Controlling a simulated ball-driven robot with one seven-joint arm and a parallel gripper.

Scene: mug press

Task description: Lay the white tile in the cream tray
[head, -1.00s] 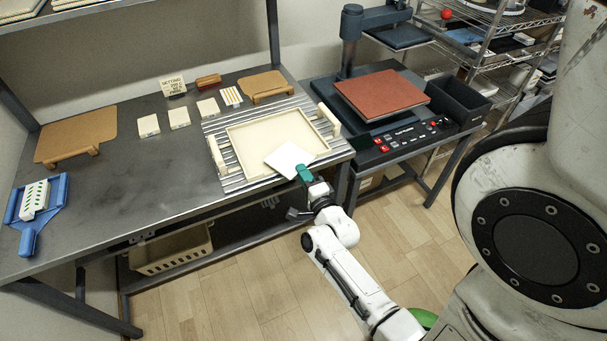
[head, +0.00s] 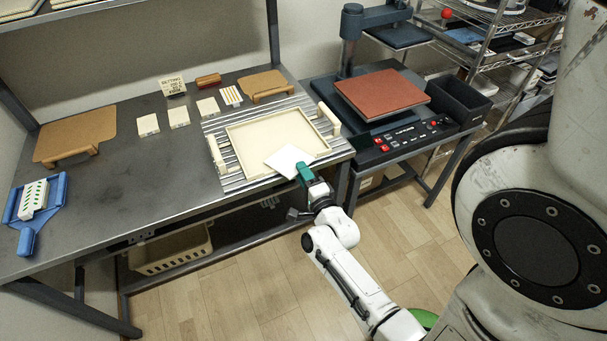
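The cream tray (head: 247,135) is a shallow square with a raised rim, sitting on a ribbed metal plate on the bench. The white tile (head: 287,160) is at the tray's front right, overlapping its front rim in the picture. Whether it touches the tray or hangs just above it I cannot tell. My gripper (head: 304,173), with green fingers, is at the tile's near right edge and appears shut on it. The fingertips are partly hidden, and the tile covers part of the tray's front rim.
Cream blocks (head: 333,121) flank the tray on both sides. Small white tiles (head: 179,117) and a striped one (head: 231,96) lie behind and left. A press with a red-brown plate (head: 382,93) stands right. A blue holder (head: 37,207) lies far left. The bench's middle left is clear.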

